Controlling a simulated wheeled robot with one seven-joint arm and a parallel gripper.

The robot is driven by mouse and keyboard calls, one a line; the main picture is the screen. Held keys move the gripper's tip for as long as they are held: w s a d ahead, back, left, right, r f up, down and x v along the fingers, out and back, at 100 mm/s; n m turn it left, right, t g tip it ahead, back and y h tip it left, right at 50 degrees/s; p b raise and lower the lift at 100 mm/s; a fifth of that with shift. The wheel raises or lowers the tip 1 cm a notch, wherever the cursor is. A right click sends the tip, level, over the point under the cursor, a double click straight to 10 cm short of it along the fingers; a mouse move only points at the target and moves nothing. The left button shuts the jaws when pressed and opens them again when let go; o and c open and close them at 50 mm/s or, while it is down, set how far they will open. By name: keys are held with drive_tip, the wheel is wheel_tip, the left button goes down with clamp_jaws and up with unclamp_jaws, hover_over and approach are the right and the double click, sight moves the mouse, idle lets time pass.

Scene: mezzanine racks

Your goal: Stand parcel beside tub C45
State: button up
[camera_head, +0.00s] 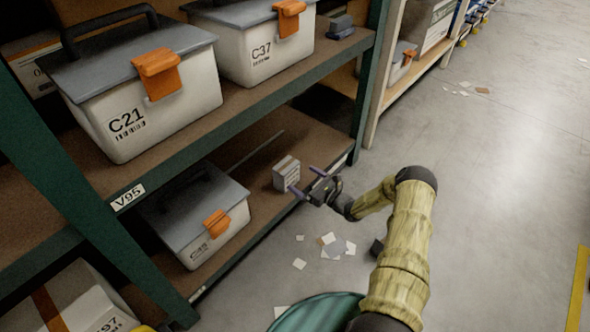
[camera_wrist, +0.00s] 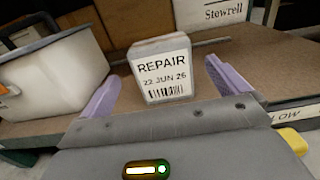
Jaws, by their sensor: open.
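The parcel (camera_head: 287,173) is a small box standing on the lower shelf, to the right of a white tub (camera_head: 207,235) with a grey lid and orange latch. The tub's small label looks like C45 but is hard to read. In the wrist view the parcel (camera_wrist: 161,70) stands upright with a label reading REPAIR, 22 JUN 26, and the tub (camera_wrist: 55,75) is to its left, with a gap between. My gripper (camera_head: 304,180) is open, its purple fingers (camera_wrist: 165,82) either side of the parcel's near face.
Tubs C21 (camera_head: 140,90) and C37 (camera_head: 258,45) stand on the shelf above. Behind the parcel are cardboard boxes, one marked Stewrell (camera_wrist: 208,14). A green rack post (camera_head: 371,85) stands right of the parcel. Paper scraps (camera_head: 337,245) lie on the floor.

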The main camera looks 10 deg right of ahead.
drive_tip(key=shift+s+d, duration=0.35)
drive_tip(key=shift+s, duration=0.2)
drive_tip(key=s+a+r+n+g, duration=1.1)
drive_tip(key=s+a+n+g, duration=0.1)
drive_tip(key=n+g, duration=0.15)
drive_tip(key=s+d+r+n+h, duration=0.2)
drive_tip(key=s+r+n+h, duration=0.3)
drive_tip(key=s+r+n, duration=0.2)
drive_tip(key=s+d+r+n+t+h, duration=0.1)
drive_tip(key=s+d+r+n+h, duration=0.2)
drive_tip(key=s+r+n+h, duration=0.2)
drive_tip(key=s+r+n, duration=0.3)
drive_tip(key=s+r, duration=0.2)
drive_tip(key=s, duration=0.2)
drive_tip(key=shift+h, duration=0.3)
drive_tip(key=shift+w+t, duration=0.1)
drive_tip(key=shift+t, duration=0.15)
